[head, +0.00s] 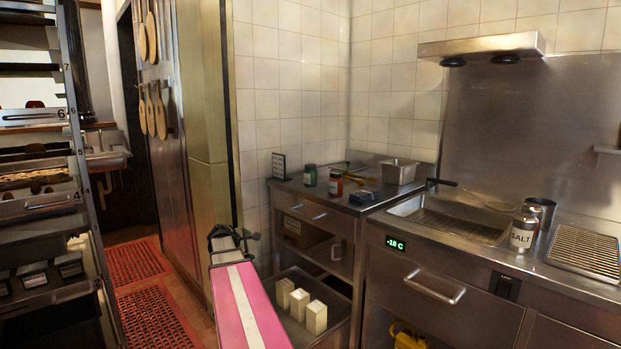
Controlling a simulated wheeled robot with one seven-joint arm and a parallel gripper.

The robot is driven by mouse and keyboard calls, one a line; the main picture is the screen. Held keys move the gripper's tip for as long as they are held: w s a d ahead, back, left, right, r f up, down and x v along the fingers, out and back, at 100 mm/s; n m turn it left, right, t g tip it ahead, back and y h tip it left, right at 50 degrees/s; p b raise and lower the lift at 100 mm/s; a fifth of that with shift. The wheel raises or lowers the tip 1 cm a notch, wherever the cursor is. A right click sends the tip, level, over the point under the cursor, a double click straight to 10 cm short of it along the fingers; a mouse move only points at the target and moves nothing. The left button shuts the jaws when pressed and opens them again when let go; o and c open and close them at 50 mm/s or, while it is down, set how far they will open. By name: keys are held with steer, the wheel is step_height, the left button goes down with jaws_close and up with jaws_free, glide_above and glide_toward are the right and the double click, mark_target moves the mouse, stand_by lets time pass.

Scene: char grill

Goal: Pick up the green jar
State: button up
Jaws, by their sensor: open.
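The green jar (310,175) stands upright on the left steel counter (370,206), near the back left wall. It is small in view, with a darker lid. A red-orange jar (336,183) stands close to its right and a little nearer to me. My gripper (236,234) is at the end of my pink and white arm, left of the counter and lower in the picture than the jar. It is open, with nothing seen between its fingers, and apart from the jar.
A small black sign (280,166) stands left of the jars. A dark blue item (361,197) and a steel pan (398,171) lie to their right. An open lower drawer (338,322) holds several pale cartons. The grill (452,218) is farther right, with a salt shaker (523,233).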

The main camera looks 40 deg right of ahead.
steer(key=w+d+r+n+h, duration=0.1)
steer(key=d+r+n+h, duration=0.15)
steer(key=d+r, duration=0.55)
steer(key=w+d+r+n+h, duration=0.25)
steer(key=d+r, duration=0.25)
steer(key=d, duration=0.6)
steer(key=n+h, duration=0.2)
steer(key=n, duration=0.3)
glide_toward(307, 177)
steer(key=d, duration=0.5)
steer(key=w+d, duration=0.1)
steer(key=d, duration=0.2)
steer(key=shift+w+f, duration=0.15)
steer(key=shift+f, duration=0.05)
steer(key=d, duration=0.1)
steer(key=w+d, duration=0.1)
steer(key=d, duration=0.2)
steer(key=shift+w+d, duration=0.25)
steer(key=shift+d, duration=0.1)
steer(key=shift+r, duration=0.1)
steer(key=c, duration=1.2)
